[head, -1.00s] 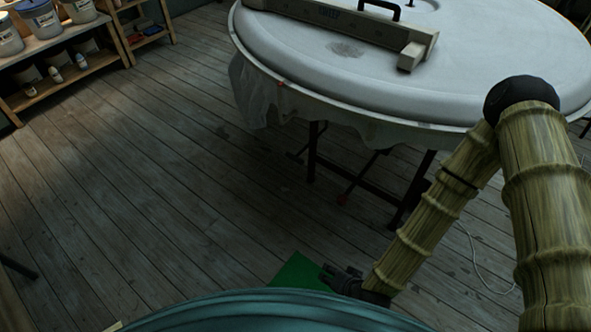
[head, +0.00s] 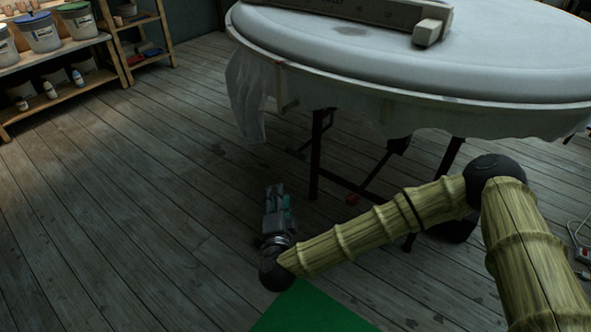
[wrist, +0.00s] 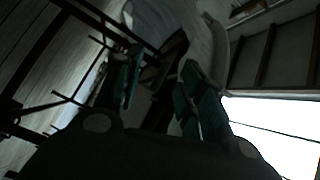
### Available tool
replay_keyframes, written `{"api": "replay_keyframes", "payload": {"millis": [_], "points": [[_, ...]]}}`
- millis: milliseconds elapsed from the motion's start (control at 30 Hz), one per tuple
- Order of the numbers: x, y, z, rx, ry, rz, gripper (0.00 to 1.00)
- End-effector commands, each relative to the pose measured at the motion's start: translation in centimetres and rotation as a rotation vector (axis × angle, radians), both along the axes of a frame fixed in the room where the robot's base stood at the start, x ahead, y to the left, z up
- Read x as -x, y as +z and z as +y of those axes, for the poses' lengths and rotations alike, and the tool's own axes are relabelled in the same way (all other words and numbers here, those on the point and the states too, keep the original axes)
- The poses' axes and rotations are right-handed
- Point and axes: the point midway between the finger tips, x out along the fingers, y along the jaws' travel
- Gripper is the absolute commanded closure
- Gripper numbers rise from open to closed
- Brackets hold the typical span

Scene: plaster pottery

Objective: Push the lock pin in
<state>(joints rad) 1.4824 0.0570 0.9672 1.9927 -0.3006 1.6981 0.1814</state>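A small red knob (head: 352,199) shows low down by the dark metal legs under the round table (head: 480,99); I cannot tell for sure whether it is the lock pin. My gripper (head: 277,190) is in the air left of the knob and of the table legs, pointing away from me. In the wrist view its two teal-and-dark fingers (wrist: 160,82) stand apart with nothing held between them. Past them show the dark legs and the pale hanging sheet, seen from below. No pin can be made out in the dim wrist view.
A long grey box-like tool (head: 385,14) lies on the white table top. A pale plastic sheet (head: 245,95) hangs from the rim. A shelf with tubs (head: 55,60) stands at the left. A green mat (head: 310,312) is near me. The plank floor at left is clear.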

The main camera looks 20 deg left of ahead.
Motion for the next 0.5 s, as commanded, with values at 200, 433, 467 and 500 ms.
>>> {"api": "replay_keyframes", "payload": {"millis": [200,433,467,500], "points": [[-3.2,0.4,0.0,-0.171,-0.158,-0.078,0.6],[-4.9,1.7,-0.7,-0.267,-0.254,-0.117,0.6],[-5.0,1.8,-0.7,-0.273,-0.26,-0.12,0.6],[-5.1,1.9,-0.8,-0.278,-0.265,-0.122,0.6]]}}
